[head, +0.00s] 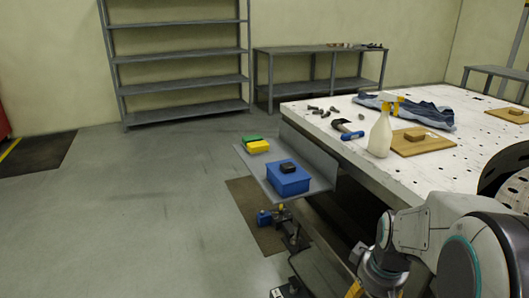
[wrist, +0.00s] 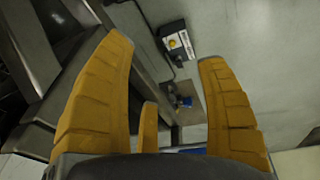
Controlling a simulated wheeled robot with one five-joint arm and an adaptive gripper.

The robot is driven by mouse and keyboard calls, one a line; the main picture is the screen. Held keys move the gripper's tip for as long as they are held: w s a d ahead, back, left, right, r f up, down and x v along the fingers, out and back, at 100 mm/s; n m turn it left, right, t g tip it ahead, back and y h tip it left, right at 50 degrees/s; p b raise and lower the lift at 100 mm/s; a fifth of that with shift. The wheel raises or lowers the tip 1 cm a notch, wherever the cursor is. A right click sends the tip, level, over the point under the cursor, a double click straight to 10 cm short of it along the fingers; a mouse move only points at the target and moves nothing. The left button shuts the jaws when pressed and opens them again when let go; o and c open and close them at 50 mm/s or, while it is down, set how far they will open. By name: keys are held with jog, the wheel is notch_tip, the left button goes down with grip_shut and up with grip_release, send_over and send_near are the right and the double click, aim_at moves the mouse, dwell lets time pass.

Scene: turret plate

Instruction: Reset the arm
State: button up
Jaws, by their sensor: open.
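My gripper (wrist: 166,55) is open in the wrist view, its orange fingers spread with nothing between them. It points down past a grey metal frame toward the floor. In the head view my arm rises at the lower right, beside the white perforated table; an orange bit of the gripper (head: 354,289) shows at the bottom edge, and the rest is hidden or out of the picture.
A grey side shelf (head: 322,184) carries a blue box (head: 288,178) and yellow and green blocks (head: 257,146). The floor at left is clear.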

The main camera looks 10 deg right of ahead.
jog(key=s+a+r+p, duration=0.4)
jog(key=s+a+r, duration=0.1)
jog(key=r, duration=0.4)
jog(key=s+a+r+m+t+p, duration=0.1)
jog(key=s+a+r+p, duration=0.4)
jog(key=r, duration=0.4)
jog(key=shift+s+a+y+p, duration=0.3)
jog(key=shift+s+a+y, duration=0.1)
jog(key=shift+a, duration=0.2)
jog(key=shift+w+r, duration=0.1)
jog(key=shift+w, duration=0.05)
